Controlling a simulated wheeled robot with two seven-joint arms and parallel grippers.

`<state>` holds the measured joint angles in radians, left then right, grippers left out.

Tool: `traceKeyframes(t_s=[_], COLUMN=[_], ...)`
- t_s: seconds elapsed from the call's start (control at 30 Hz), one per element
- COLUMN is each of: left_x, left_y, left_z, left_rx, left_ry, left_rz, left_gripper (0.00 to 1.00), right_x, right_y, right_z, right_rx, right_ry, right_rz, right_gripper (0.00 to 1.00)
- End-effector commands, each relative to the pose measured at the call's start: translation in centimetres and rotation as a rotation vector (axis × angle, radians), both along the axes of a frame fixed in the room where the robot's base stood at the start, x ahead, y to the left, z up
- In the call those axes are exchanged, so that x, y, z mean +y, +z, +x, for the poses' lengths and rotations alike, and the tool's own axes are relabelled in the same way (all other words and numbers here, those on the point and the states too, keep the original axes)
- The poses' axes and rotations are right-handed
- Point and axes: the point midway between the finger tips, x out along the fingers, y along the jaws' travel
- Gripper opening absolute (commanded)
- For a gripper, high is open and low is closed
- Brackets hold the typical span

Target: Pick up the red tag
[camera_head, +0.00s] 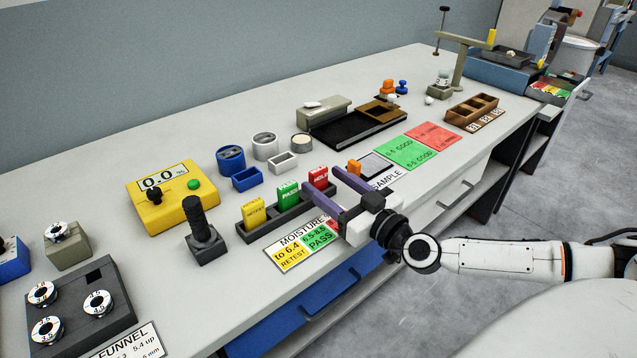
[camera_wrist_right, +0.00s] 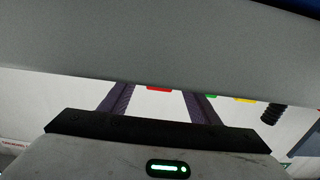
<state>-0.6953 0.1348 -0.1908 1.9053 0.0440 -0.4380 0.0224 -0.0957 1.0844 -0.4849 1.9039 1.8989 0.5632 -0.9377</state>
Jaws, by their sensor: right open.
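The red tag (camera_head: 318,177) stands upright at the right end of a dark rack (camera_head: 288,216), beside a green tag (camera_head: 288,195) and a yellow tag (camera_head: 253,213). My right gripper (camera_head: 321,179) is open, its purple fingers reaching in from the right with the red tag between their ends in the head view. I cannot tell whether they touch it. In the right wrist view a red strip (camera_wrist_right: 158,88) shows between the fingers (camera_wrist_right: 158,92); a large grey surface hides the fingertips. My left gripper is not in view.
A moisture label card (camera_head: 290,257) lies in front of the rack. A yellow meter (camera_head: 165,198) and a dark upright handle (camera_head: 202,230) stand to the left. Blue and white cups (camera_head: 265,146) stand behind. A sample pad (camera_head: 376,165) lies to the right.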

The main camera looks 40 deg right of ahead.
Motion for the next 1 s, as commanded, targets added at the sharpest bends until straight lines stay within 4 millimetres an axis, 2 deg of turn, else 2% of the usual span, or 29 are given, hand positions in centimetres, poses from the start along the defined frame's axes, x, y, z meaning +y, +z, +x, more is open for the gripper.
traceKeyframes(t_s=[0.07,0.2,0.5,0.53,0.7,0.8,1.0], left_x=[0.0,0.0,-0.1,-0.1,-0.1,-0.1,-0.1], left_y=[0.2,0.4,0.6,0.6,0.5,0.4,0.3], left_z=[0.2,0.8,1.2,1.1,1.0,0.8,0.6], left_rx=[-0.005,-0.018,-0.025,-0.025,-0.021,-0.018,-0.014], left_ry=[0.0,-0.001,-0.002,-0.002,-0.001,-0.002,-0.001], left_rz=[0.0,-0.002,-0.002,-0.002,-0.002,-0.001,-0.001], left_gripper=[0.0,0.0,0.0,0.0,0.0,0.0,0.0], right_x=[0.2,0.3,0.4,0.4,0.4,0.4,0.4], right_y=[0.5,0.3,0.2,0.2,0.2,0.2,0.3], right_z=[1.3,2.8,3.2,3.2,3.2,3.2,3.2], right_rx=[-0.005,-0.002,0.002,0.002,0.001,0.001,0.0], right_ry=[-0.001,-0.001,0.0,0.0,0.0,0.0,0.0], right_rz=[0.003,0.002,0.0,0.0,0.0,0.0,0.0], right_gripper=[0.56,0.56,0.56,0.55,0.26,0.12,0.12])
